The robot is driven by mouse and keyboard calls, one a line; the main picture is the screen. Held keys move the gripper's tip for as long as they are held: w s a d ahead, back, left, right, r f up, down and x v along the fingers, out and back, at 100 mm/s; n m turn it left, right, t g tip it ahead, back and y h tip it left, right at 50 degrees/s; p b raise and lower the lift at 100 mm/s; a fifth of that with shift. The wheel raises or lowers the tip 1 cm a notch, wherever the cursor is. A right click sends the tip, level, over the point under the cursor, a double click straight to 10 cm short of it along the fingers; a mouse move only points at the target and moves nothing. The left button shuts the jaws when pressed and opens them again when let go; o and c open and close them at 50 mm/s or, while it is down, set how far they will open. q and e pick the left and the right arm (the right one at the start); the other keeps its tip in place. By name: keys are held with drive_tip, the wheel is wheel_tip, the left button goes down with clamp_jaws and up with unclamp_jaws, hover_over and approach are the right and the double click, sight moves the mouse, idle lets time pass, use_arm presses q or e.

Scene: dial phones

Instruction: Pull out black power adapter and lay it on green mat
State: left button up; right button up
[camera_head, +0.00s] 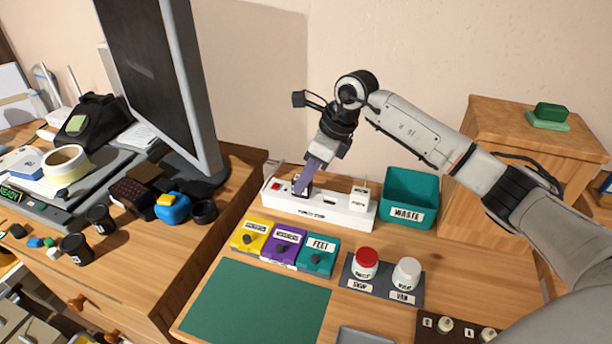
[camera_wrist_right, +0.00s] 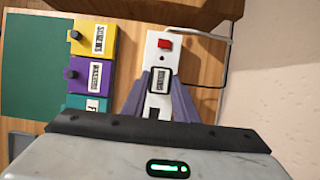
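The black power adapter (camera_wrist_right: 163,81) has a white label on its top and sits in the white power strip (camera_head: 326,210), at the end near the red switch. My right gripper (camera_wrist_right: 163,76) points down over it, its purple fingers on either side of the adapter. Whether the fingers press on it or stand just clear cannot be told. In the head view the fingers hide much of the adapter. The green mat (camera_head: 255,303) lies bare at the front left of the desk. My left gripper is not in view.
A white adapter (camera_head: 359,196) sits in the strip's right end. Yellow (camera_head: 253,236), purple (camera_head: 284,244) and teal (camera_head: 317,255) labelled boxes stand between strip and mat. A teal waste bin (camera_head: 409,197) is right of the strip. Red-topped (camera_head: 366,260) and white-topped (camera_head: 406,271) jars stand in front.

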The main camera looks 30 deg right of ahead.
idle(0.5)
drive_tip(key=shift+r, duration=0.25)
drive_tip(key=shift+r+p, duration=0.65)
drive_tip(key=shift+r, duration=0.25)
drive_tip(key=shift+r+p, duration=1.6)
drive_tip(key=shift+r, duration=0.4)
